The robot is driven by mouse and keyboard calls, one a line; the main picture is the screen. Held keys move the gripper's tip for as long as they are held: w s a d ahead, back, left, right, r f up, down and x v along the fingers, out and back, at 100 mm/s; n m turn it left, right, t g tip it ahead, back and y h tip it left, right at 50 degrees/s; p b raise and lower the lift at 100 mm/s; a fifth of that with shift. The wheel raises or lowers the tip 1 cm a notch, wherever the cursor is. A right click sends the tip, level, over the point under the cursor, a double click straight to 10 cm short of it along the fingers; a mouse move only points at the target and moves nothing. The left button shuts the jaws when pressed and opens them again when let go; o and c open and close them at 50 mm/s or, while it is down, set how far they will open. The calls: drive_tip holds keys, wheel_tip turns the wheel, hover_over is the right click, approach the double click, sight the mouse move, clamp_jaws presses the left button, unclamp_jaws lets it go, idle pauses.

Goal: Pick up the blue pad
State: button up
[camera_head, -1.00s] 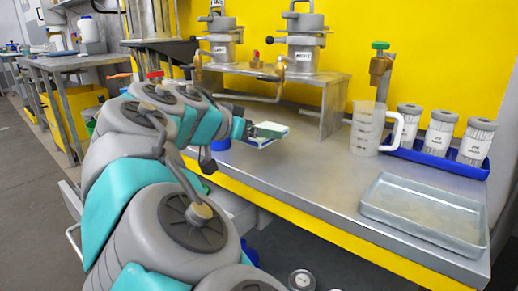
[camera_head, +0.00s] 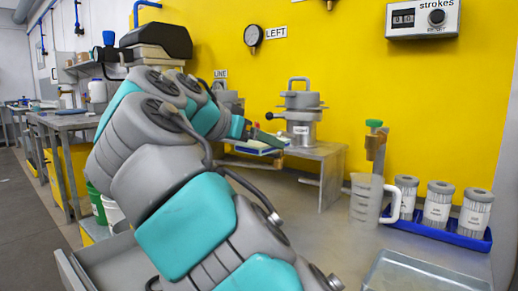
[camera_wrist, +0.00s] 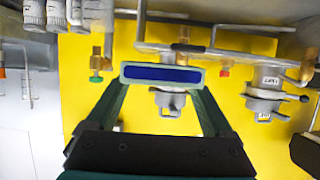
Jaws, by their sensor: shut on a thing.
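The blue pad (camera_wrist: 160,74) is a flat blue strip with a pale grey-green rim. It spans the space between my two fingers in the wrist view. My gripper (camera_wrist: 160,82) is shut on it, one finger at each end. In the head view the pad (camera_head: 258,149) shows small, white-edged and blue, at the end of my gripper (camera_head: 266,138). It is held above the bench, in front of the grey pots on the raised shelf. My arm hides much of the bench on the left.
A clear jug (camera_head: 366,200) stands right of the metal shelf (camera_head: 326,156). Several white canisters sit in a blue tray (camera_head: 459,236). A metal tray (camera_head: 420,272) lies at the front right. A lidded grey pot (camera_head: 302,122) stands on the shelf.

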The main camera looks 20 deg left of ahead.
sight(258, 143)
wheel_tip(258, 143, up, 5)
drive_tip(key=p, duration=0.3)
drive_tip(key=shift+a+r, duration=0.1)
drive_tip(key=shift+r, duration=0.05)
drive_tip(key=shift+s+b, duration=0.1)
drive_tip(key=shift+b, duration=0.2)
drive_tip(key=shift+r, duration=0.75)
drive_tip(key=shift+r, duration=0.15)
